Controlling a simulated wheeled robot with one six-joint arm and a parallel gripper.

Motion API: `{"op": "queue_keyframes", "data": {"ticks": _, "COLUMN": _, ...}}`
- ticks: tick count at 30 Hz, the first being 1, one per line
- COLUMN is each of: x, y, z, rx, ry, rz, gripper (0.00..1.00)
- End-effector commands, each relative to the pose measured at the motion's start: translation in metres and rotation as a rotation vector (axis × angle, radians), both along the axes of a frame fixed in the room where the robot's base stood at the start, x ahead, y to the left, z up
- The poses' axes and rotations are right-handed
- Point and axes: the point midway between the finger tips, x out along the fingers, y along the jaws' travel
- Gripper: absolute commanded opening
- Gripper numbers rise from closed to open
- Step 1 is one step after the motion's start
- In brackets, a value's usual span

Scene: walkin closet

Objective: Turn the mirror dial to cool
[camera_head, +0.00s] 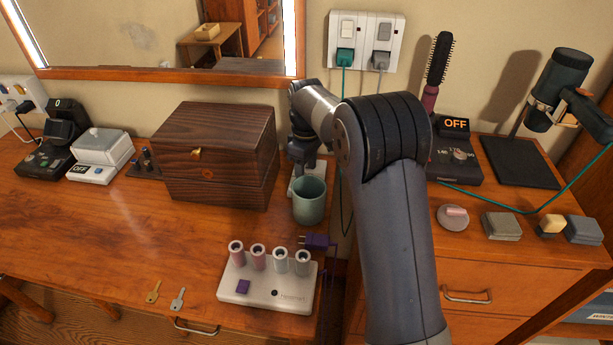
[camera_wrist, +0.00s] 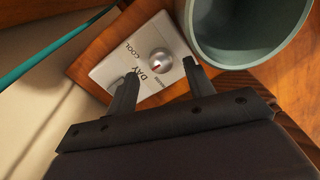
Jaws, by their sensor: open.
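The mirror dial is a round silver knob (camera_wrist: 160,58) on a white plate. A small reddish mark on the knob appears to face the DAY label; COOL is printed beside DAY, and a third word is too small to read. In the head view the white plate (camera_head: 296,184) shows in part on the desk, behind the green cup. My gripper (camera_wrist: 160,72) is open, its fingers on either side of the knob in the wrist view; contact cannot be told. In the head view my gripper (camera_head: 303,165) points down above the plate, partly hidden by my arm.
The green cup (camera_head: 309,203) stands close beside the plate; it also fills the wrist view's upper right (camera_wrist: 247,30). A dark wooden box (camera_head: 215,160) is just left of my gripper. A white holder (camera_head: 268,291) with upright tubes is in front. A mirror (camera_head: 150,35) hangs behind.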

Motion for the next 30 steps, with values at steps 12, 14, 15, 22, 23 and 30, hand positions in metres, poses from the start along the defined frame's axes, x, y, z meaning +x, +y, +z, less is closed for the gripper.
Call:
{"op": "queue_keyframes", "data": {"ticks": 12, "x": 0.0, "y": 0.0, "z": -0.029, "rx": 0.0, "ry": 0.0, "rz": 0.0, "gripper": 0.5}}
{"op": "queue_keyframes", "data": {"ticks": 14, "x": 0.0, "y": 0.0, "z": -0.029, "rx": 0.0, "ry": 0.0, "rz": 0.0, "gripper": 0.5}}
{"op": "queue_keyframes", "data": {"ticks": 15, "x": 0.0, "y": 0.0, "z": -0.029, "rx": 0.0, "ry": 0.0, "rz": 0.0, "gripper": 0.5}}
{"op": "queue_keyframes", "data": {"ticks": 22, "x": 0.0, "y": 0.0, "z": -0.028, "rx": 0.0, "ry": 0.0, "rz": 0.0, "gripper": 0.35}}
{"op": "queue_keyframes", "data": {"ticks": 23, "x": 0.0, "y": 0.0, "z": -0.028, "rx": 0.0, "ry": 0.0, "rz": 0.0, "gripper": 0.33}}
{"op": "queue_keyframes", "data": {"ticks": 30, "x": 0.0, "y": 0.0, "z": -0.028, "rx": 0.0, "ry": 0.0, "rz": 0.0, "gripper": 0.13}}
